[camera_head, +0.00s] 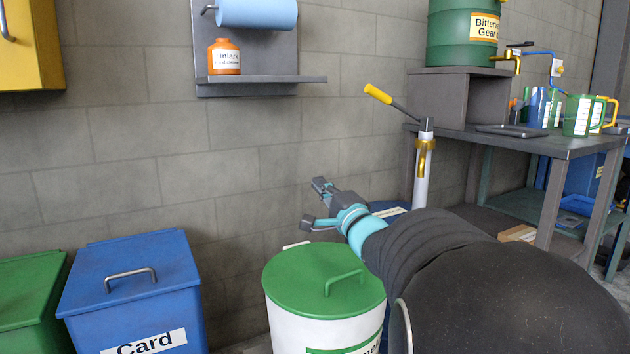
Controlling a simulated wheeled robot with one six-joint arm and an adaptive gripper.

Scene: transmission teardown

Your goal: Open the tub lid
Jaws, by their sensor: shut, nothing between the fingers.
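A white round tub (285,318) stands on the floor at the bottom centre, with its label partly cut off by the frame and by my arm. Its green lid (305,285) lies flat on top, closed. An arched green handle (343,282) stands on the right part of the lid. My gripper (322,188) is shut and empty. In the picture it shows above the lid, in front of the grey wall, apart from the handle. My dark arm covers the lower right and hides part of the tub's right side.
A blue bin marked Card (135,300) and a green bin (30,300) stand left of the tub. A blue container (392,207) is partly hidden behind my arm. A white pump with a yellow-ended lever (424,160) and a workbench (560,143) stand at right.

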